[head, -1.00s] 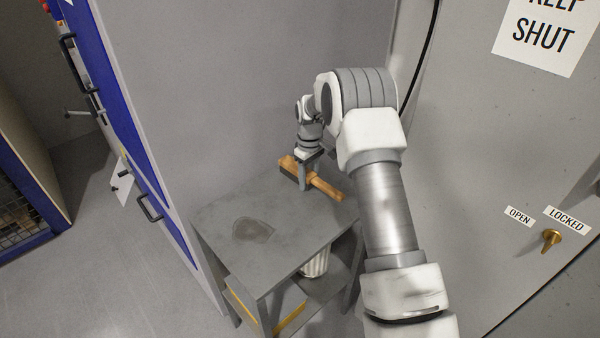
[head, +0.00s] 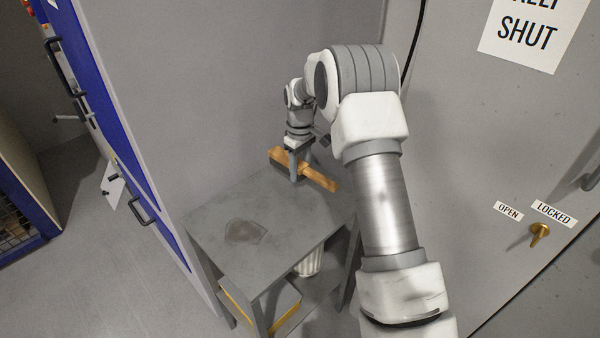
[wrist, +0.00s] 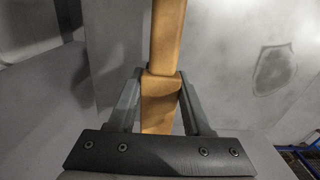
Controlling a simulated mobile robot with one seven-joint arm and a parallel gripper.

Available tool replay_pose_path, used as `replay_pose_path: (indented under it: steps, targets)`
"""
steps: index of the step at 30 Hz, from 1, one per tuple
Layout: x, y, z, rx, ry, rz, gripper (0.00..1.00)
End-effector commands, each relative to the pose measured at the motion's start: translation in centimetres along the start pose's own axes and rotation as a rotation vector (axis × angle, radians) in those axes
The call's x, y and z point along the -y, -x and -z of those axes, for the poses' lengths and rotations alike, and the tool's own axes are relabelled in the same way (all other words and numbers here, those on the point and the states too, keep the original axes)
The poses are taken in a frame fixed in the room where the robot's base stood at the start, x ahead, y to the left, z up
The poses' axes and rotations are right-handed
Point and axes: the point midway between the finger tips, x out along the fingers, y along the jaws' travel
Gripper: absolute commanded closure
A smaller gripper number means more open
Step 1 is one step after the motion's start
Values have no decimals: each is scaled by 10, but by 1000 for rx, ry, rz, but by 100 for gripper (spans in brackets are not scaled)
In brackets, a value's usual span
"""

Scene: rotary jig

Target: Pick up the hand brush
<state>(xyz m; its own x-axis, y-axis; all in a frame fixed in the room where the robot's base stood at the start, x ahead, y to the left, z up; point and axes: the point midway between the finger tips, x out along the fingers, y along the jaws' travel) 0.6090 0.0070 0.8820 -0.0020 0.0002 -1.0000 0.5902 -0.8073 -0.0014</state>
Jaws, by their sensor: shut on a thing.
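The hand brush (head: 318,178) has an orange-brown wooden body and handle, with dark bristles under its left part. It is over the back of the small grey table (head: 205,217), running from upper left to lower right. My gripper (head: 297,174) points down and is shut on the brush near its middle. In the wrist view, my two fingers (wrist: 160,85) press on both sides of the wooden brush (wrist: 167,35). The brush looks close to the tabletop, perhaps slightly raised; I cannot tell whether it still touches.
A dark stain (head: 245,231) marks the bare tabletop. A white ribbed container (head: 309,263) and a yellow-edged box (head: 238,309) are on the lower shelf. A grey wall stands close behind the table. A grey door with a brass knob (head: 540,233) is at right.

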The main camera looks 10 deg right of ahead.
Motion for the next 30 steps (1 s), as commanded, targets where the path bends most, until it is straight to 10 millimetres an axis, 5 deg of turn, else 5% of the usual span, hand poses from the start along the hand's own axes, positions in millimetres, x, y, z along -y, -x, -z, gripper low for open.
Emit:
replay_pose_path:
  steps: [15,30]
  targets:
    - [61,49,-52,-3,2,-2,100]
    - [76,61,-66,-3,1,-2,100]
